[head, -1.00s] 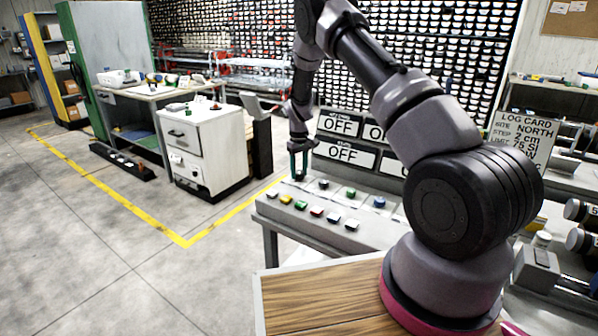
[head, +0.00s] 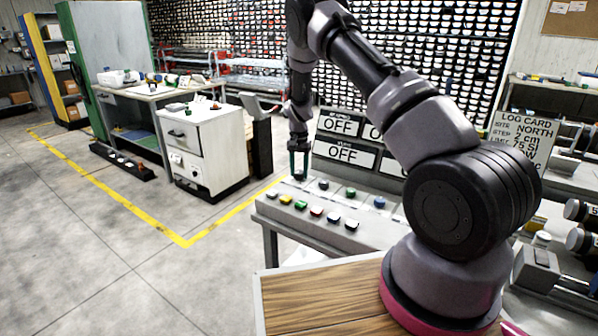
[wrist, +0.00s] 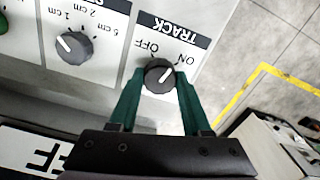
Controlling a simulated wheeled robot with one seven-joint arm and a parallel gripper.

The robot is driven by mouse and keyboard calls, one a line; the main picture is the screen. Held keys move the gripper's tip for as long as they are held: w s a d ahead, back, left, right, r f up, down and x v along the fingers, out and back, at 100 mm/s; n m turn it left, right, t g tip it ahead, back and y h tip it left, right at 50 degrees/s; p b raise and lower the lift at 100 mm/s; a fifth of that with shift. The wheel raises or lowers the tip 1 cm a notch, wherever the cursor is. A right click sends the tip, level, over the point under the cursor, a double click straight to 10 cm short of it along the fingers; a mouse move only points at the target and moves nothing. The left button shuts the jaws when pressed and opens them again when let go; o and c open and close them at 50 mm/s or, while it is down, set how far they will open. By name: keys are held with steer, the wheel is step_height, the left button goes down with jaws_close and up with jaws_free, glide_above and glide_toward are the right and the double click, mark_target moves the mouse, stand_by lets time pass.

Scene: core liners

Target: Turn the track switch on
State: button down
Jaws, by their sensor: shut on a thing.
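The track switch (wrist: 158,74) is a dark round knob under the TRACK label in the wrist view, with OFF and ON printed beside it. Its white pointer line slants up and right, roughly toward ON. My gripper (wrist: 159,80) has its two green fingers on either side of the knob and is shut on it. In the head view my gripper (head: 298,172) points down at the far left end of the sloped control panel (head: 350,234). The knob is too small and hidden to make out there.
A second knob (wrist: 73,47) marked in centimetres sits left of the track switch. Coloured buttons line the panel's front. OFF signs (head: 345,153) stand behind it. A white cabinet (head: 203,150) stands farther left, with open floor between.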

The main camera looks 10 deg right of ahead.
mark_target(299, 172)
steer(key=m, duration=0.5)
steer(key=shift+m, duration=0.3)
stand_by(0.4)
steer(key=shift+c, duration=1.8)
jaws_free()
step_height(299, 172, up, 11)
